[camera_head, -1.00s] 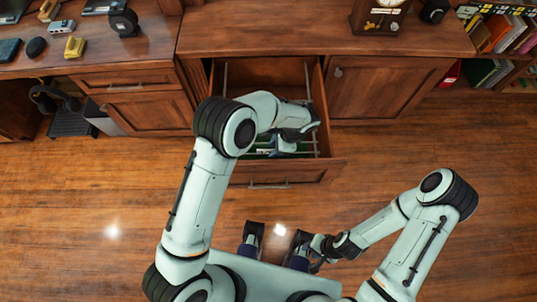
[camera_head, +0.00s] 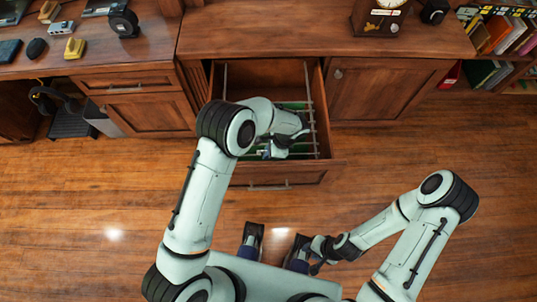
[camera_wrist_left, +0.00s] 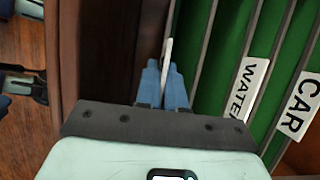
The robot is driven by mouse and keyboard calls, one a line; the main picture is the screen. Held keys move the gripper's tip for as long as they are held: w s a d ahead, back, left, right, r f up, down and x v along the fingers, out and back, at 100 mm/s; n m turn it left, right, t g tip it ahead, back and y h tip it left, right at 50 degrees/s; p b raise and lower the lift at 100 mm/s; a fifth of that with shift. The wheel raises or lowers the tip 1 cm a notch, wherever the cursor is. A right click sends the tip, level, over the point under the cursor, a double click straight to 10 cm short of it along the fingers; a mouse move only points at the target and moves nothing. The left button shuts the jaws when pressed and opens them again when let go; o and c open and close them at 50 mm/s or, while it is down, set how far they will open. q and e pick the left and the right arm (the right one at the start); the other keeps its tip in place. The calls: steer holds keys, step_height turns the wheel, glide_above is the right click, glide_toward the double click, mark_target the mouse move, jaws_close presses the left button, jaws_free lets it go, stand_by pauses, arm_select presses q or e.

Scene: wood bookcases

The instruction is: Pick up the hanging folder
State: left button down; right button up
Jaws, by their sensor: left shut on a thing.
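Several green hanging folders stand in the open drawer. In the left wrist view, two have white labels: a WATER folder (camera_wrist_left: 233,45) and a CAR folder (camera_wrist_left: 292,72). My left gripper (camera_wrist_left: 164,80) has its blue fingers shut on a thin, pale upright edge (camera_wrist_left: 167,50) to the left of these folders. This looks like a hanging folder's tab, but its label is not readable. In the head view, my left gripper (camera_head: 268,152) is over the drawer's front part, and my arm hides much of the folders. My right gripper (camera_head: 317,267) is low near my base, apart from the drawer.
The wooden drawer (camera_head: 265,71) is open, with metal rails along its sides. A clock (camera_head: 380,18) stands on the cabinet top above. A desk (camera_head: 90,52) with small items is at left. Bookshelves are at right. The floor at right is clear.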

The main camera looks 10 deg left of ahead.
arm_select(q)
step_height(320, 180, up, 20)
steer(key=p, duration=0.2)
stand_by(0.4)
stand_by(0.4)
